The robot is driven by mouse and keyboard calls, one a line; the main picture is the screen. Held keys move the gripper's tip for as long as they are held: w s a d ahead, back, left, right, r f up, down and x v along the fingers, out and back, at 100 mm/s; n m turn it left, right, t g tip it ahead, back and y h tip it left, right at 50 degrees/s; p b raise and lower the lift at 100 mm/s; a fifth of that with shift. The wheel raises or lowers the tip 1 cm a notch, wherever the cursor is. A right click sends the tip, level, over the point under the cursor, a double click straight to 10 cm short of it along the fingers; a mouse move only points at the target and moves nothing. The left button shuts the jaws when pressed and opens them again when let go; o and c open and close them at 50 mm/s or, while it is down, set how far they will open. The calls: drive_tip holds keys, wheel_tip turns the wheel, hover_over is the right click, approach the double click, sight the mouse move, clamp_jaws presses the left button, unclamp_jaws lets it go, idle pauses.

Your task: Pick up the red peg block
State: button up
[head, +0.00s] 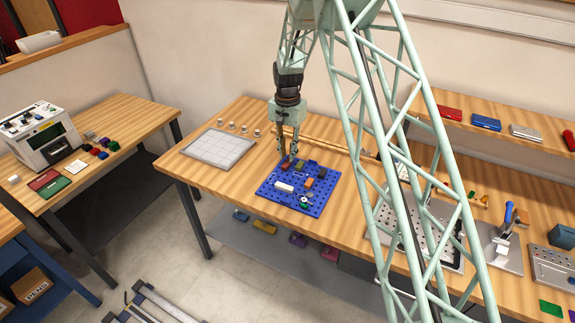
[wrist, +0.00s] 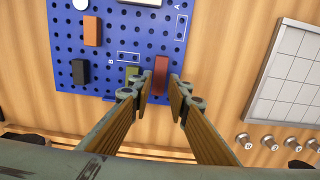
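The red peg block (wrist: 161,75) stands upright on the blue pegboard (wrist: 115,38) at its near edge in the wrist view. In the head view the red peg block (head: 285,161) shows at the back edge of the blue pegboard (head: 271,190), just under my fingertips. My gripper (wrist: 162,82) points down at it with its two fingers apart, one on each side of the block. Narrow gaps seem to show between the fingers and the block. My gripper (head: 289,152) is low over the board in the head view.
An orange block (wrist: 92,31) and a black block (wrist: 80,71) are further left on the board. A white gridded tray (head: 219,148) lies beside the board, with several small knobs behind it.

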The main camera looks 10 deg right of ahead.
sight(288, 162)
drive_tip(key=shift+d+f, duration=0.1)
drive_tip(key=shift+f, duration=1.8)
drive_tip(key=c, duration=0.4)
drive_tip(key=shift+r, duration=0.15)
drive_tip(key=shift+r, duration=1.55)
drive_tip(key=shift+s+r, duration=0.1)
drive_tip(key=shift+s, duration=0.1)
drive_tip(key=s, duration=0.5)
drive_tip(key=s+r, duration=0.1)
drive_tip(key=s, duration=0.4)
drive_tip(key=s+d, duration=0.1)
drive_tip(key=s, duration=0.4)
drive_tip(key=shift+s+r+b, duration=0.2)
drive_tip(key=shift+s+b, duration=0.1)
drive_tip(key=shift+b, duration=0.05)
